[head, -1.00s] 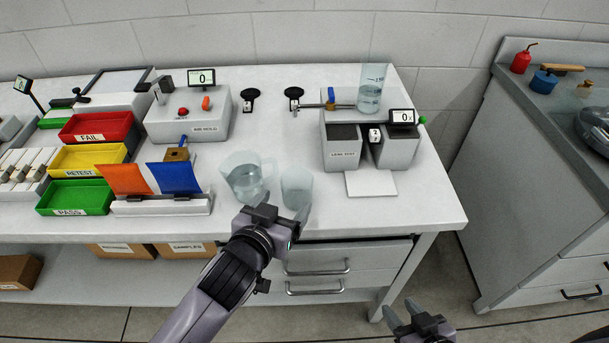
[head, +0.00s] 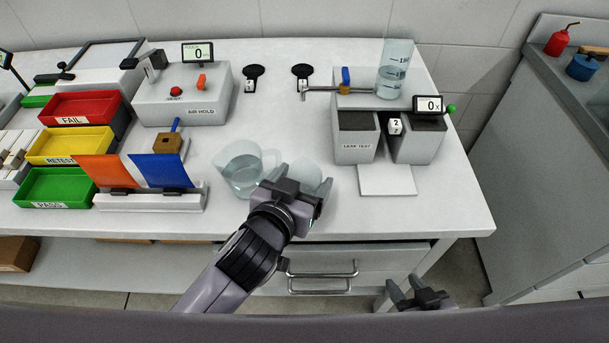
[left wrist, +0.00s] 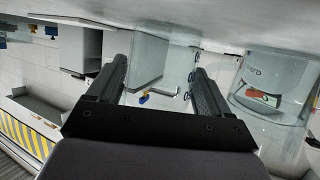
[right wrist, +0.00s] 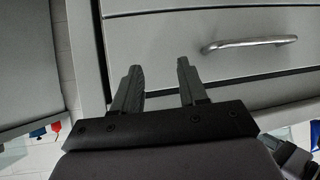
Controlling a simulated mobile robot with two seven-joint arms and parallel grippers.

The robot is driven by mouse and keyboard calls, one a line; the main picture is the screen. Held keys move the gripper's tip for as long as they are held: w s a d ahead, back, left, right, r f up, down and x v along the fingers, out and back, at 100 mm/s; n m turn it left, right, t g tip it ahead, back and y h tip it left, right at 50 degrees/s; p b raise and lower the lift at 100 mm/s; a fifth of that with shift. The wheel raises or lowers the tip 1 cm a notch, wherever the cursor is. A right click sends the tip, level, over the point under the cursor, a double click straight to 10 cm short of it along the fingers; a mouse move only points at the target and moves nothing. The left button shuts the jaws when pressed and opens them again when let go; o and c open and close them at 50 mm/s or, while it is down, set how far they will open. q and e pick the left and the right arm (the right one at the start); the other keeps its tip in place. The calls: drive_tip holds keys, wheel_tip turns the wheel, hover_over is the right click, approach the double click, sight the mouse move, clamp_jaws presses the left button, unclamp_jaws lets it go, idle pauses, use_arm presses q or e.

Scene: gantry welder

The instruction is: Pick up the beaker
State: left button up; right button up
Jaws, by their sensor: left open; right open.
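A clear glass beaker (head: 306,171) stands on the white bench, partly hidden behind my left gripper. My left gripper (head: 301,181) is open, its two fingers on either side of the beaker. In the left wrist view, pale see-through glass (left wrist: 165,62) shows between the open fingers (left wrist: 161,75); contact cannot be told. A glass jug (head: 244,172) with a handle stands just left of the beaker; curved glass (left wrist: 268,95) is close at the right of the left wrist view. My right gripper (head: 402,284) is open and empty, low before the bench drawers.
A tall graduated glass (head: 394,68) with liquid stands on the leak test unit (head: 354,148), behind a white pad (head: 387,181). Orange and blue flags (head: 162,170) and coloured trays (head: 72,146) are on the left. A drawer handle (right wrist: 250,43) is near my right gripper.

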use_arm(q)
drive_tip(key=shift+w+d+f, duration=0.1)
drive_tip(key=shift+w+d, duration=0.05)
drive_tip(key=shift+w, duration=0.1)
use_arm(e)
drive_tip(key=shift+w+f, duration=0.1)
drive_tip(key=shift+w, duration=0.25)
use_arm(q)
drive_tip(key=shift+s, duration=0.15)
drive_tip(key=shift+c, duration=0.8)
drive_tip(key=c, duration=0.5)
use_arm(e)
drive_tip(key=shift+s, duration=0.15)
use_arm(q)
drive_tip(key=shift+r, duration=0.2)
drive_tip(key=shift+c, duration=0.2)
use_arm(e)
drive_tip(key=shift+d, duration=0.1)
